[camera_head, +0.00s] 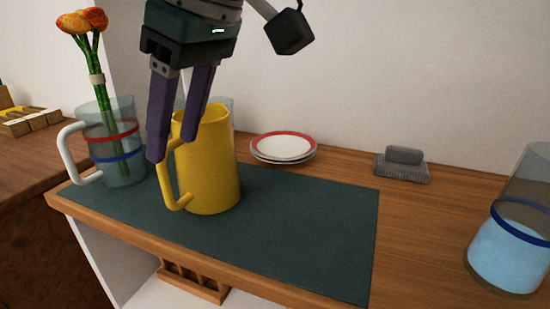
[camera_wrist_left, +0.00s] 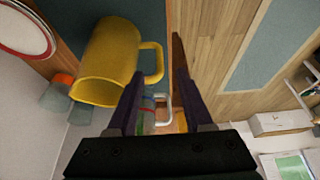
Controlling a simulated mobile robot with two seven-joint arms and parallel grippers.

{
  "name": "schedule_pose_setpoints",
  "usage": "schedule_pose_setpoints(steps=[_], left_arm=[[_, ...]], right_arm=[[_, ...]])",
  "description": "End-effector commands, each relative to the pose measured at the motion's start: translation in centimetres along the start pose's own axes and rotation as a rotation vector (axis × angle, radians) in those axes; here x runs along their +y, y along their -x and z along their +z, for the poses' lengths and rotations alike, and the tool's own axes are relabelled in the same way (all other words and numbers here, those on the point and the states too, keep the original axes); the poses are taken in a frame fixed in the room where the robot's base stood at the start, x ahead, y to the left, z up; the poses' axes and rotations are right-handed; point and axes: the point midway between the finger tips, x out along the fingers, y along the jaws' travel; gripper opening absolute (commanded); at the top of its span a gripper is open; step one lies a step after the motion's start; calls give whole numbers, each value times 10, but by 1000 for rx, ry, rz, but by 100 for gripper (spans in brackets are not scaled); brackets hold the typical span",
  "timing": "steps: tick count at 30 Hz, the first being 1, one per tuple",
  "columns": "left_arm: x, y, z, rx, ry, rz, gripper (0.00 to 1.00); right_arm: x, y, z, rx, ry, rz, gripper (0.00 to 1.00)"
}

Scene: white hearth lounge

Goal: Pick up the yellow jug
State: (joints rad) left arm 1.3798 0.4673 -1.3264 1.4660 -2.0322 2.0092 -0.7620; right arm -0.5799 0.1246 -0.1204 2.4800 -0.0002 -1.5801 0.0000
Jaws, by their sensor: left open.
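The yellow jug (camera_head: 212,165) stands upright on a dark green mat (camera_head: 290,225), with its handle (camera_head: 170,190) toward the left front. It also shows in the left wrist view (camera_wrist_left: 108,60), with its handle to the right. My left gripper (camera_head: 176,148) is open and empty, its purple fingers pointing down at the jug's handle side. One finger overlaps the rim and the other the handle's upper part in the head view. In the wrist view the handle appears between the fingertips (camera_wrist_left: 160,75). Contact cannot be told. My right gripper is not in view.
A clear jug (camera_head: 120,165) with orange flowers stands close left of the yellow jug. Red-rimmed plates (camera_head: 283,147) are stacked behind right. A grey dish (camera_head: 402,166) and a glass vessel with blue contents (camera_head: 508,255) stand farther right. The mat's right part is clear.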

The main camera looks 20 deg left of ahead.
Motion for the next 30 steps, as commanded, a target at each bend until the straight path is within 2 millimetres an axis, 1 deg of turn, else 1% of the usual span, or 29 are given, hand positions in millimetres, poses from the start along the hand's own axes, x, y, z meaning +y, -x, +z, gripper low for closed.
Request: schedule_pose_setpoints(steps=[1,3,8,15,19,25,30], left_arm=[[-1,-12,2,-3,0,-3,51],[0,-20,2,-4,0,-2,51],[0,-32,2,-5,0,-1,51],[0,-69,3,-5,1,-2,51],[0,-77,3,-6,-1,0,51],[0,-77,3,-6,-1,1,51],[0,-77,3,-6,-1,1,32]], right_arm=[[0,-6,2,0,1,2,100],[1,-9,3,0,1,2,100],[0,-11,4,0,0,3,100],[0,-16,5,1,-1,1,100],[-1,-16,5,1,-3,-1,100],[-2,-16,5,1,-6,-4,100],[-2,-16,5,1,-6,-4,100]])
